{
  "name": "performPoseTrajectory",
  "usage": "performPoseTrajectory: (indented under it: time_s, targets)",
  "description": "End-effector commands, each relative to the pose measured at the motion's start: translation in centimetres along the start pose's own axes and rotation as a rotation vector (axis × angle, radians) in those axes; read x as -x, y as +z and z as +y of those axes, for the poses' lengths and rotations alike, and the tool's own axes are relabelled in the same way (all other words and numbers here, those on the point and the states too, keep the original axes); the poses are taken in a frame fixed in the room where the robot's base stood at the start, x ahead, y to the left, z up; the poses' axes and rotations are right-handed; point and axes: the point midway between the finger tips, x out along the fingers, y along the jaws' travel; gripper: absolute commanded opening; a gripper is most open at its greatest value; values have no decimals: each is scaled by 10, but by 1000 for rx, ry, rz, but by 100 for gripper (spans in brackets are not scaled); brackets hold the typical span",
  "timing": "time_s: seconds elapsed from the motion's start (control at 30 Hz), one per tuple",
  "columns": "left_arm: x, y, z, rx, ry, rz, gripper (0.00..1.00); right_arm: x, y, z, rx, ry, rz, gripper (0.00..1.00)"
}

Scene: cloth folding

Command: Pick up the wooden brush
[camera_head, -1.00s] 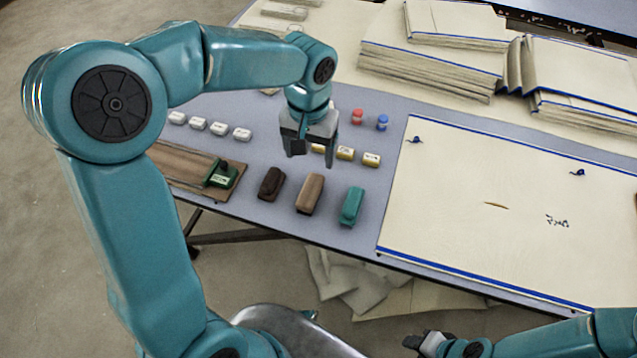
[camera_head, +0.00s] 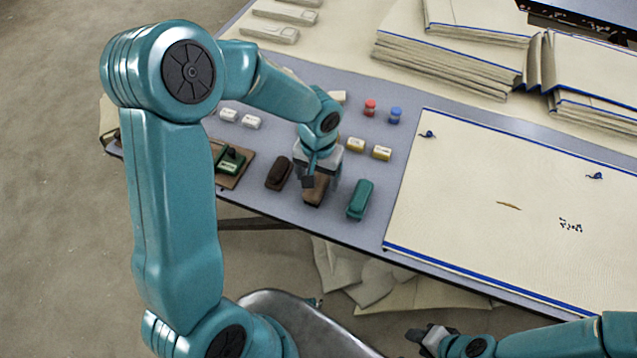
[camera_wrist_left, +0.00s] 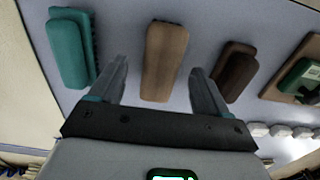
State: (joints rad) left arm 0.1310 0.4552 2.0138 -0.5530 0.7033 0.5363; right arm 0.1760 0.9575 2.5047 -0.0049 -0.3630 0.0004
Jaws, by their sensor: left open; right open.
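The wooden brush, light brown and oblong, lies on the grey-blue table between a dark brush and a teal one. In the head view its near end (camera_head: 315,192) shows below my left gripper (camera_head: 318,178), which covers the rest. In the left wrist view the wooden brush (camera_wrist_left: 164,62) lies between the two spread fingers of my left gripper (camera_wrist_left: 157,85), with a gap on each side. That gripper is open and empty. My right gripper (camera_head: 418,337) is low at the bottom of the head view, away from the table, open.
A dark brown brush (camera_head: 279,173) and a teal brush (camera_head: 360,199) lie close on either side. A green stamp (camera_head: 231,160) sits on a wooden board at left. Small yellow and white blocks, red and blue caps (camera_head: 395,115) lie behind. A cream cloth (camera_head: 470,210) lies at right.

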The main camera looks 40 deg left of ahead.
Motion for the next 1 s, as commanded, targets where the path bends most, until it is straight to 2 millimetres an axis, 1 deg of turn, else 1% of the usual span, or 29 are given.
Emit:
performPoseTrajectory:
  time_s: [0.03,0.1,0.2,0.43,0.47,0.5,0.57,0.6,0.63,0.9,1.0]
  targets:
    - [-10,1,-2,1,-1,-4,77,0,0,0,0,0,0,43]
    - [-21,0,-2,-1,-1,-3,77,-1,0,0,0,0,0,43]
    - [-30,-1,-2,1,-1,-2,77,-2,0,1,0,0,0,43]
    - [-31,-2,-1,1,0,1,77,-2,0,0,0,0,0,43]
    - [-31,-2,-1,1,0,1,73,-2,0,0,0,0,0,43]
    - [-31,-2,-1,1,0,1,60,-2,0,0,0,0,0,43]
    - [-31,-2,-1,1,0,0,41,-2,0,0,0,0,0,43]
    - [-31,-2,-1,1,0,0,28,-2,0,0,0,0,0,43]
    - [-31,-2,-1,0,0,0,18,-2,0,0,0,0,0,43]
    - [-30,-2,-1,0,0,0,18,-1,0,0,0,0,0,43]
    - [-26,-2,-1,1,-1,1,18,-1,0,0,0,0,0,43]
